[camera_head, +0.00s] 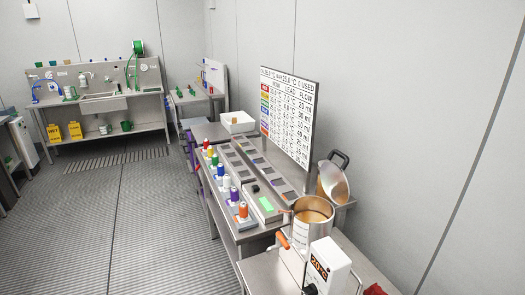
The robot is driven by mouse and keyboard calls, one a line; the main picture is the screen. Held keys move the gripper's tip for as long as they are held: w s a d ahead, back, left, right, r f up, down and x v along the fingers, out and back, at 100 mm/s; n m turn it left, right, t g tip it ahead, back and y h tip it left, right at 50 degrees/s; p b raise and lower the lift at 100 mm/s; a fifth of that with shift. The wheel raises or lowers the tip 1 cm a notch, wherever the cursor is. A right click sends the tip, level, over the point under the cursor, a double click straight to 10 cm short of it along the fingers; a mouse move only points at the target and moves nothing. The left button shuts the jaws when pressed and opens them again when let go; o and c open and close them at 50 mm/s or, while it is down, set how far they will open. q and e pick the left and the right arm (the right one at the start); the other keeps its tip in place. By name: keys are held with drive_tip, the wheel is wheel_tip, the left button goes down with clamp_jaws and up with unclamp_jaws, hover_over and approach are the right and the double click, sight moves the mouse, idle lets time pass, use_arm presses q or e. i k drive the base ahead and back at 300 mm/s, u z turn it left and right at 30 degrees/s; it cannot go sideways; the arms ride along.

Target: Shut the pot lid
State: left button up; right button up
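The steel pot (312,228) stands near the front end of the bench at the lower right, and its open top shows a tan-brown inside. The round metal lid (333,183) stands tilted up behind the pot's far rim, with a dark handle (341,158) at its top. The pot's mouth is uncovered. I cannot tell how the lid is attached or supported. Neither of my grippers is in view.
A white unit with an orange display (326,268) stands in front of the pot, and an orange-ended handle (283,240) is at its left. Colour-capped bottles (234,196) line the bench's left edge. A lettered board (287,113) rises behind.

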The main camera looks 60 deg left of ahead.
sight(334, 182)
drive_tip(key=u, duration=1.3)
